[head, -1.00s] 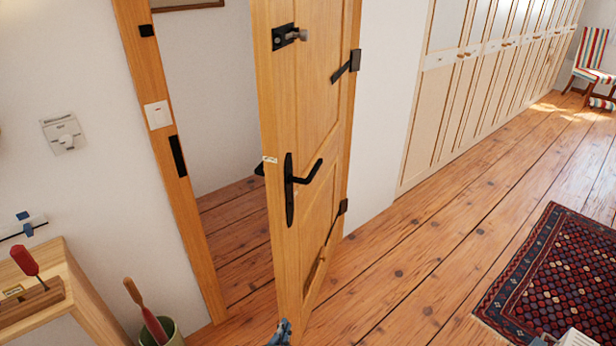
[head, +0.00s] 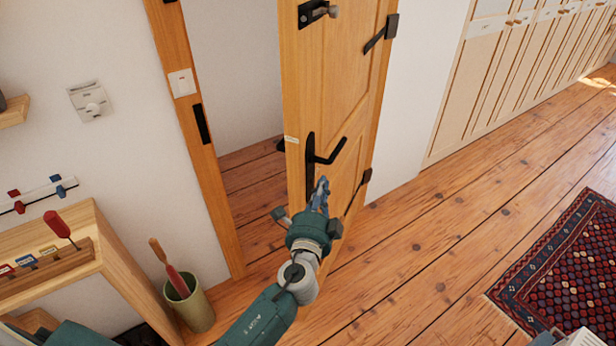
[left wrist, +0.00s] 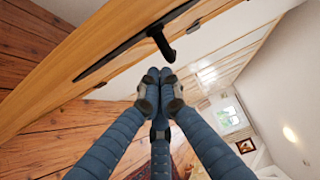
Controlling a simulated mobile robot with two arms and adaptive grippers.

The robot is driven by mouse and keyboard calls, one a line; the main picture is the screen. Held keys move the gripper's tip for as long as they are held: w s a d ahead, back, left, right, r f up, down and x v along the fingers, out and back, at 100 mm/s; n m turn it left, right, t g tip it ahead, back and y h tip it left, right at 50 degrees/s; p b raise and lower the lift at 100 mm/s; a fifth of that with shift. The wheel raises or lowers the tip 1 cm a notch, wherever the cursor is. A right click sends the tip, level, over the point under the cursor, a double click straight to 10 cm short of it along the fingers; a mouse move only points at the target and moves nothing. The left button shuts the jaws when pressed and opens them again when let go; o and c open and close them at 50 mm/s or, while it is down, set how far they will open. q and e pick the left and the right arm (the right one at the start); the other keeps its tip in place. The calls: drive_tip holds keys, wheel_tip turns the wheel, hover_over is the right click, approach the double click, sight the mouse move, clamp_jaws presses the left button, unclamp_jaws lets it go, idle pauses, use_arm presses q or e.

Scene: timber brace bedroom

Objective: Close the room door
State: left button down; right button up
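The wooden room door (head: 345,80) stands open, its latch edge apart from the door frame (head: 190,120). Its black lever handle (head: 328,152) faces me. My left gripper (head: 322,182) is in front of the door just below the handle, fingers pointing up toward it. In the left wrist view, the fingertips (left wrist: 160,76) are together with nothing seen between them. They are close below the free end of the black handle (left wrist: 163,45); I cannot tell whether they touch it. My right gripper is not in view.
A wooden shelf unit (head: 118,265) with a red-handled tool and a green bin (head: 190,305) stand left of the doorway. Cream cupboards (head: 480,85) line the wall at right. A patterned rug (head: 570,265) lies at right. The plank floor between is clear.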

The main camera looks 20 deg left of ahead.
use_arm(q)
drive_tip(key=a, duration=0.1)
drive_tip(key=a+p, duration=0.1)
drive_tip(key=a, duration=0.2)
drive_tip(key=shift+w, duration=0.3)
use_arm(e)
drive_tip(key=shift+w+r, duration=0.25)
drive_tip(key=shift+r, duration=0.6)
